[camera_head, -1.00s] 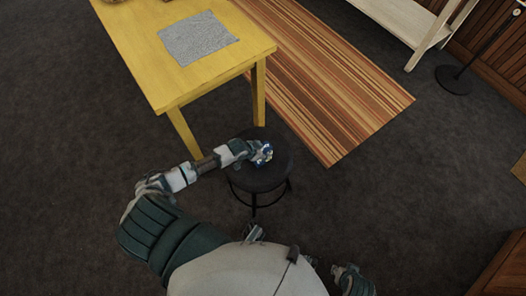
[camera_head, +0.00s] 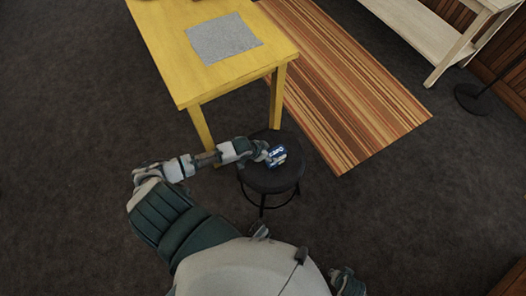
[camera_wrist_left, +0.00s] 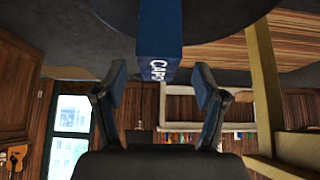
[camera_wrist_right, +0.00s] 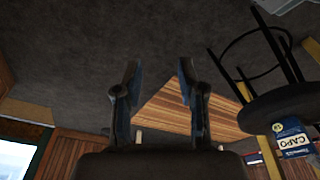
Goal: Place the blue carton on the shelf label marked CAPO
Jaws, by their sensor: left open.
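The blue carton (camera_head: 278,158) stands on the round black stool (camera_head: 276,182) in the head view, with white and CAPO print on it. It shows blue with CAPO lettering in the left wrist view (camera_wrist_left: 160,42) and at the right edge of the right wrist view (camera_wrist_right: 291,138). My left gripper (camera_head: 264,153) is beside the carton; its two fingers (camera_wrist_left: 161,72) are apart with the carton ahead between them. My right gripper (camera_wrist_right: 158,68) is open and empty, low in the head view near my body (camera_head: 346,281). I cannot make out the CAPO shelf label.
A yellow table (camera_head: 182,68) with a grey mat (camera_head: 223,38) stands just beyond the stool. A striped rug (camera_head: 345,90) lies to its right. A pale shelf unit (camera_head: 430,40) stands at the top right. Dark carpet is clear at lower right.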

